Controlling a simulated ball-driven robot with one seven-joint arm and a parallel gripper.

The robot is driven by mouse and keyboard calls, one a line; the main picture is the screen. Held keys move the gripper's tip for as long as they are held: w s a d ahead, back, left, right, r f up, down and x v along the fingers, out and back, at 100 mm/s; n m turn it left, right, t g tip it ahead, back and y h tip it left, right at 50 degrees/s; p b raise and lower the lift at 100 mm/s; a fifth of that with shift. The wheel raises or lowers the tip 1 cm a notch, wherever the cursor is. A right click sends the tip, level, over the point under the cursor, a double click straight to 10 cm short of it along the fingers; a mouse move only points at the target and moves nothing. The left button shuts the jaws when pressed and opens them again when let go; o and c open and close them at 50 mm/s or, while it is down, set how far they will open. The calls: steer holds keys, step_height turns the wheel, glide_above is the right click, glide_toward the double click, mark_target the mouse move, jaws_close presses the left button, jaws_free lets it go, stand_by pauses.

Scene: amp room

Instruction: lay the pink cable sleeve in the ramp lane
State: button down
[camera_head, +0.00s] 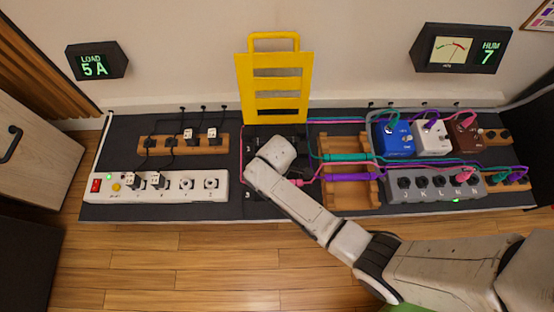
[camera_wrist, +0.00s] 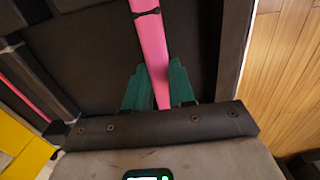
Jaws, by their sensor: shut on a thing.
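The pink cable sleeve (camera_wrist: 152,40) runs away between the two teal fingers of my gripper (camera_wrist: 158,88) in the wrist view, and the fingers are shut on it. In the head view a short piece of the pink sleeve (camera_head: 293,182) shows just right of my wrist, left of the ramp. My wrist hides the fingers there. The wooden ramp (camera_head: 350,198) stands right of my gripper. A teal sleeve (camera_head: 345,157) lies across its back part and a purple sleeve (camera_head: 352,177) lies across it nearer the front. The front part of the ramp looks bare.
A yellow slotted panel (camera_head: 275,88) stands upright behind my wrist. A white power strip (camera_head: 160,187) is at left. Blue (camera_head: 394,140), white (camera_head: 433,140) and brown (camera_head: 467,137) pedals and a grey jack box (camera_head: 435,187) stand right of the ramp.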

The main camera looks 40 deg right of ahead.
steer(key=c, duration=0.9)
jaws_free()
steer(key=shift+r, duration=0.1)
step_height(320, 180, up, 11)
steer(key=p, duration=0.6)
steer(key=shift+f, duration=0.2)
steer(key=s+d+r+m+t, duration=0.1)
steer(key=s+d+r+m, duration=0.3)
steer(key=s+r+m, duration=0.3)
steer(key=s+d+r+m, duration=0.4)
steer(key=s+r, duration=0.3)
steer(key=s, duration=0.3)
steer(key=r+p, duration=3.1)
steer(key=p, duration=0.1)
steer(key=shift+w+a+r, duration=0.1)
steer(key=shift+w+r, duration=0.05)
steer(key=shift+w, duration=0.1)
